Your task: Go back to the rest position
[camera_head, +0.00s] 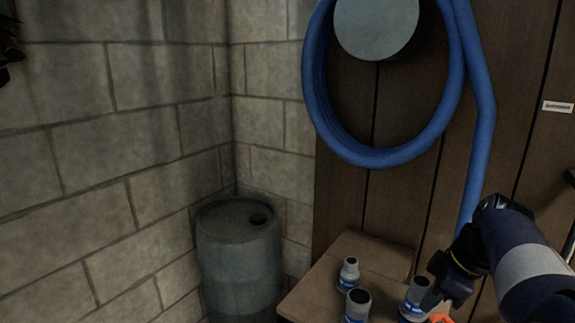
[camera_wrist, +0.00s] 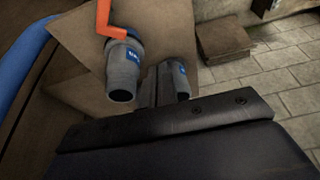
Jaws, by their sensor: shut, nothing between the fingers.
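My gripper (camera_head: 436,301) is at the lower right in the head view, at the end of my arm, pointing down beside a grey fitting (camera_head: 416,296). Its fingers (camera_wrist: 158,84) show in the middle of the wrist view, shut with nothing held. In the wrist view, one grey fitting with a blue label (camera_wrist: 122,72) is left of the fingers, and another (camera_wrist: 180,80) is close on their right. I cannot tell whether the fingers touch it.
Two more grey fittings (camera_head: 348,272) (camera_head: 357,306) stand on a brown wooden table (camera_head: 325,275). An orange part (camera_head: 440,318) shows at the lower edge. A grey barrel (camera_head: 238,262) stands in the corner. A blue hose (camera_head: 313,75) hangs on the wooden wall.

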